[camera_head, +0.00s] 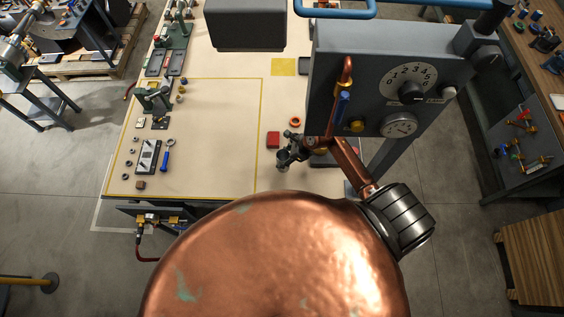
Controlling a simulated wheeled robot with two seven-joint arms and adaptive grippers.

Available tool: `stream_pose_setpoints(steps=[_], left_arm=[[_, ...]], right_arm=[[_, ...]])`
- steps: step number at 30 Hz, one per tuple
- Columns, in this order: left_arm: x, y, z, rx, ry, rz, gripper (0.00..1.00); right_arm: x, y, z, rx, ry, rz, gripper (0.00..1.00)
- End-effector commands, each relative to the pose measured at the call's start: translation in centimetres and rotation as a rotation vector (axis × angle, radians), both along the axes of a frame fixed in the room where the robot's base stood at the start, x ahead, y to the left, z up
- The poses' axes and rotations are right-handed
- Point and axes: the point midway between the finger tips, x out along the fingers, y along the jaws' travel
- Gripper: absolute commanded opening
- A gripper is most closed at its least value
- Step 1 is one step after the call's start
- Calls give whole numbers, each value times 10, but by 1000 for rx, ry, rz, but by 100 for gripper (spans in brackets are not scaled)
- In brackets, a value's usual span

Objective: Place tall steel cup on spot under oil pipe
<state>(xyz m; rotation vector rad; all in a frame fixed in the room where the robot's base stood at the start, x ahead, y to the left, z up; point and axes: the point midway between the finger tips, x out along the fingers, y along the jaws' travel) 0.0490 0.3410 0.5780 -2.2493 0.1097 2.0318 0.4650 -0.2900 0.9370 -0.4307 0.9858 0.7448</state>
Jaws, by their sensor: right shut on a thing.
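My right gripper (289,152) is over the front right of the pale table and shut on a small grey metal cup (283,160), which looks like the tall steel cup. The fingers cover part of the cup, and I cannot tell whether its base touches the table. The oil pipe (346,73), a copper tube with a blue handle (342,104), is on the front of a grey machine, to the right of the cup. The spot under it is largely hidden by my right arm. My left gripper is not in view.
The grey machine (387,70) with a numbered dial and a gauge stands close right of my gripper. A yellow-outlined area (220,140) at left is largely bare.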

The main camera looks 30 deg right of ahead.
Motion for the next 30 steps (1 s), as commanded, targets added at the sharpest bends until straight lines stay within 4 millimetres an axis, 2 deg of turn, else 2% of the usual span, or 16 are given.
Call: stream_pose_setpoints(steps=[7,13,25,26,30], left_arm=[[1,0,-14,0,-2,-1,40],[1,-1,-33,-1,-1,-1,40],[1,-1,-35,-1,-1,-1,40],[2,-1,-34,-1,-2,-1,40],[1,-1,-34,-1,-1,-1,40]], right_arm=[[10,0,-13,2,-2,1,16],[10,0,-41,3,-1,0,16],[10,-2,-44,-2,-2,2,16],[10,-1,-44,-1,-1,2,45],[10,-1,-43,-1,-1,2,55]])
